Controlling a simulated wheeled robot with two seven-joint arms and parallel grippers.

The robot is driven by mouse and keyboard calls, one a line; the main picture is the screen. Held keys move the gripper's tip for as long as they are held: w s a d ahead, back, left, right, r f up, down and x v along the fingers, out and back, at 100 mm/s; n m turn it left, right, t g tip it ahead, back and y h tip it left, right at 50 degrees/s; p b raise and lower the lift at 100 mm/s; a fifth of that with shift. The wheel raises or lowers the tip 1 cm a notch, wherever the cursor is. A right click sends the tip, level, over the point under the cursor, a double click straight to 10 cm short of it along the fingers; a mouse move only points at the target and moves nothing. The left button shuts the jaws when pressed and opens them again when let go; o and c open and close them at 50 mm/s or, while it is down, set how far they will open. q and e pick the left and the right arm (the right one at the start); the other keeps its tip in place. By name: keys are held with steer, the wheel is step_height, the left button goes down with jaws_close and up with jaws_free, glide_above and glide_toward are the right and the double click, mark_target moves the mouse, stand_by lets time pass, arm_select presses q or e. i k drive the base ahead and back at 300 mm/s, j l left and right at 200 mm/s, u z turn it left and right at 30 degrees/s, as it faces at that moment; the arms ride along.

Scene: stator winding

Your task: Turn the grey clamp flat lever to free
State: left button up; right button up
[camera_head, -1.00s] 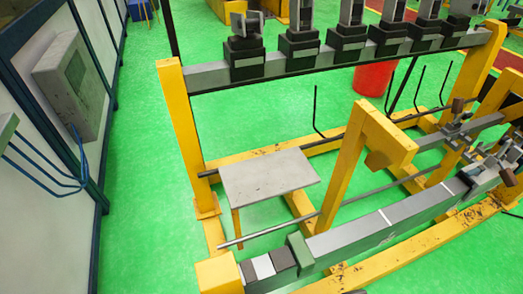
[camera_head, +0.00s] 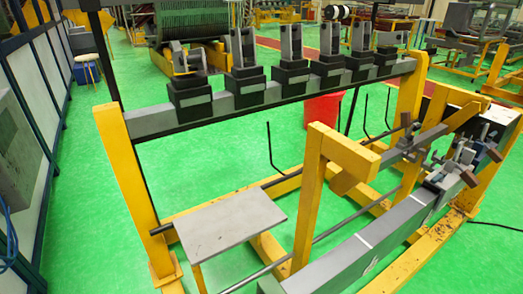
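A grey metal clamp assembly (camera_head: 448,180) with several small levers and brown blocks sits on the far right end of the long grey beam (camera_head: 372,238). A second group of clamp parts (camera_head: 412,140) stands just behind it, on the yellow frame. The parts are small here, and I cannot tell which one is the grey clamp's flat lever or how it is turned. Neither of my grippers is in view, and nothing is seen touching the clamps.
A yellow frame (camera_head: 125,180) carries a rail with several dark blocks (camera_head: 248,85). A small grey table (camera_head: 232,222) stands at front left. A yellow post (camera_head: 308,205) rises beside the beam. A red bin (camera_head: 322,108) is behind. Green floor (camera_head: 80,215) is clear at left.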

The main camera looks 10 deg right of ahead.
mark_target(440, 178)
steer(key=z, duration=1.7)
